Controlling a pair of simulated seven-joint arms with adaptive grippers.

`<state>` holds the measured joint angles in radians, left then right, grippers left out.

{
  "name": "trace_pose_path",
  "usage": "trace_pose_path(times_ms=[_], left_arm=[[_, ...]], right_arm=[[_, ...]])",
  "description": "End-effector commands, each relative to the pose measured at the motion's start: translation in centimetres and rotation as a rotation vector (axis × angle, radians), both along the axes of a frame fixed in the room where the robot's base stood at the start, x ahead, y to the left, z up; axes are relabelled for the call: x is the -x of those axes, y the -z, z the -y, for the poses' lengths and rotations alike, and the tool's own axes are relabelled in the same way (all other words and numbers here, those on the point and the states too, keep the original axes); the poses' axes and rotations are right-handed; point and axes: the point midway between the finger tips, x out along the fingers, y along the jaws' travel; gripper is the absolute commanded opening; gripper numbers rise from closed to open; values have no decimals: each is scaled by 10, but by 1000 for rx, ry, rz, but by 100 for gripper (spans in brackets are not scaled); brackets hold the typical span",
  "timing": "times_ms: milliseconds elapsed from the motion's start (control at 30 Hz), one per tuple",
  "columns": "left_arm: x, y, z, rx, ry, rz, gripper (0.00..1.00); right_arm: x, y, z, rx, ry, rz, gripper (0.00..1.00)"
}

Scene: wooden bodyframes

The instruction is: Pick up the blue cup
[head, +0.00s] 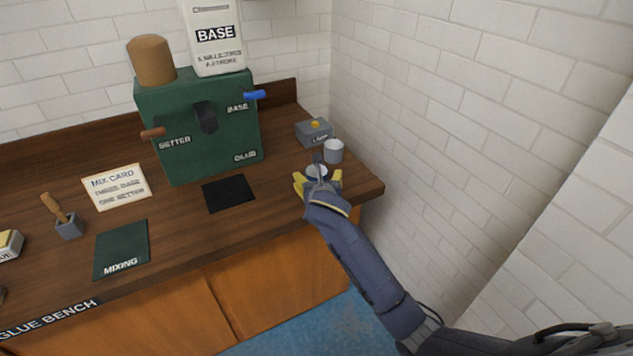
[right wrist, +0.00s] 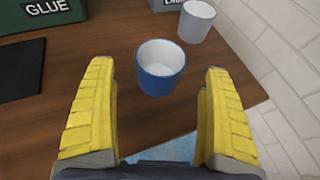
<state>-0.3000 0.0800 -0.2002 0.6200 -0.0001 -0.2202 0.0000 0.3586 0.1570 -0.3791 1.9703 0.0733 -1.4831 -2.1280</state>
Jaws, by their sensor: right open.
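The blue cup (right wrist: 160,76) with a white inside stands upright on the wooden bench, just beyond and between my right fingertips in the right wrist view. In the head view only its pale top (head: 317,171) shows behind my right gripper (head: 318,182). My right gripper, with yellow finger pads, also shows in the right wrist view (right wrist: 160,85). It is open and empty, with one finger on each side of the cup's near space and no clear contact. My left gripper is not in view.
A pale grey-white cup (head: 333,151) stands just behind the blue cup. A green glue dispenser (head: 190,150) and black mat (head: 229,193) are to the left. A brick wall (head: 420,130) borders the right.

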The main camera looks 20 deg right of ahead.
Motion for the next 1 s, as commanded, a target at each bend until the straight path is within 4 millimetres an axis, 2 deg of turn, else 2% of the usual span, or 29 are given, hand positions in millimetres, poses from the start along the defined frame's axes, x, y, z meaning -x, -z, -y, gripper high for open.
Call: trace_pose_path(times_ms=[167, 600, 933, 1000], left_arm=[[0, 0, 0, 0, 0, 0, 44], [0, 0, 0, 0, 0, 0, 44], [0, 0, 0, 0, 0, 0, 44], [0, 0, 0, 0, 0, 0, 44]], right_arm=[[-6, 3, 1, 0, 0, 0, 85], [-46, 23, 10, 0, 1, 0, 85], [-49, 24, 10, 0, 0, 0, 85], [-49, 24, 10, 0, 0, 0, 78]])
